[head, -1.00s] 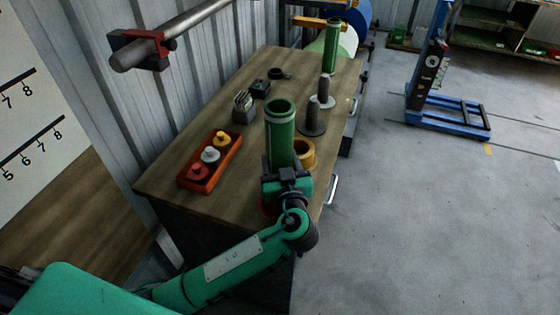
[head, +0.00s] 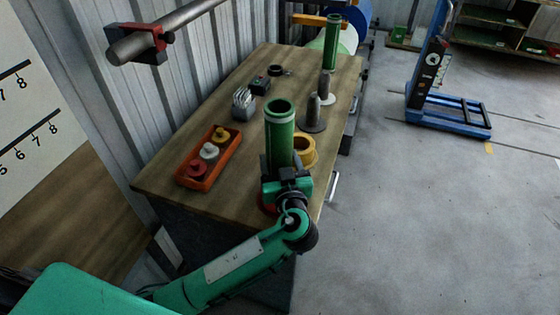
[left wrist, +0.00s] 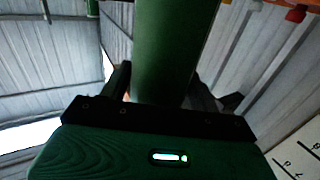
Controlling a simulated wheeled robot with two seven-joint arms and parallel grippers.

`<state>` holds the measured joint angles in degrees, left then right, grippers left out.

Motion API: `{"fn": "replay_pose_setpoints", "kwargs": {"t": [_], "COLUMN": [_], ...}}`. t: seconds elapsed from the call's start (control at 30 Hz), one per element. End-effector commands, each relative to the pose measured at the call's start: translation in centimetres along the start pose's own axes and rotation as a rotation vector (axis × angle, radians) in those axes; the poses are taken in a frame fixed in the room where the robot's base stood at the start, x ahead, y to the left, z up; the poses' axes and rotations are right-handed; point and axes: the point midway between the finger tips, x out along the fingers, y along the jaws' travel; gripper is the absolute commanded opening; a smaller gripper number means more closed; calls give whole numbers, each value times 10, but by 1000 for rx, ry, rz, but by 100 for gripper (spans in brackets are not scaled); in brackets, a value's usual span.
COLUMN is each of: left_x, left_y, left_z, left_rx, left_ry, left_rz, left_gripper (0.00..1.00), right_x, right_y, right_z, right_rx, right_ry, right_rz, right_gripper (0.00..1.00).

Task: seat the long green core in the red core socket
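My left gripper (head: 283,172) is shut on a green core (head: 279,138), a hollow tube standing about upright at the table's near right corner. In the left wrist view the core (left wrist: 165,50) rises between the two dark fingers (left wrist: 160,90). The red core socket (head: 266,207) shows only as a sliver low behind my gripper; the rest is hidden. The core's lower end is hidden too, so I cannot tell whether it is in the socket. Another green core (head: 332,45) stands upright at the far end. My right gripper is not in view.
A yellow ring-shaped socket (head: 306,151) sits just right of the held core. Behind it are grey flanged posts (head: 313,115). An orange tray (head: 188,180) with red, white and yellow knobbed pieces lies left. The table's (head: 240,200) near left is bare.

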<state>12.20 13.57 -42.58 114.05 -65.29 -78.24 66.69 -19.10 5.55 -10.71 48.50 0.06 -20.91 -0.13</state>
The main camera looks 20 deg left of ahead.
Motion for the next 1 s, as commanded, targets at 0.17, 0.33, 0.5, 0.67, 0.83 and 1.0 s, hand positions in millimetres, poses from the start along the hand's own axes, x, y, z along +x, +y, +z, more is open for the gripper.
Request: {"fn": "replay_pose_setpoints", "kwargs": {"t": [0.17,0.33,0.5,0.67,0.83,1.0], "left_x": [0,0,-10,-40,-80,-114], "left_y": [0,0,0,0,0,0], "left_z": [-1,1,2,4,4,2], "left_rx": [0,1,-1,-3,-3,-3], "left_ry": [0,-2,-2,-6,-6,-4], "left_rz": [0,0,1,1,1,1], "left_gripper": [82,82,82,82,82,82], "right_x": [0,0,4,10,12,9], "right_y": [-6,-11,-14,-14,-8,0], "right_z": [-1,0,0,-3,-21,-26], "right_rx": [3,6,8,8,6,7], "right_ry": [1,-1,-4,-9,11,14], "right_rz": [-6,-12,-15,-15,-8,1], "right_gripper": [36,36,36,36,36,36]}}
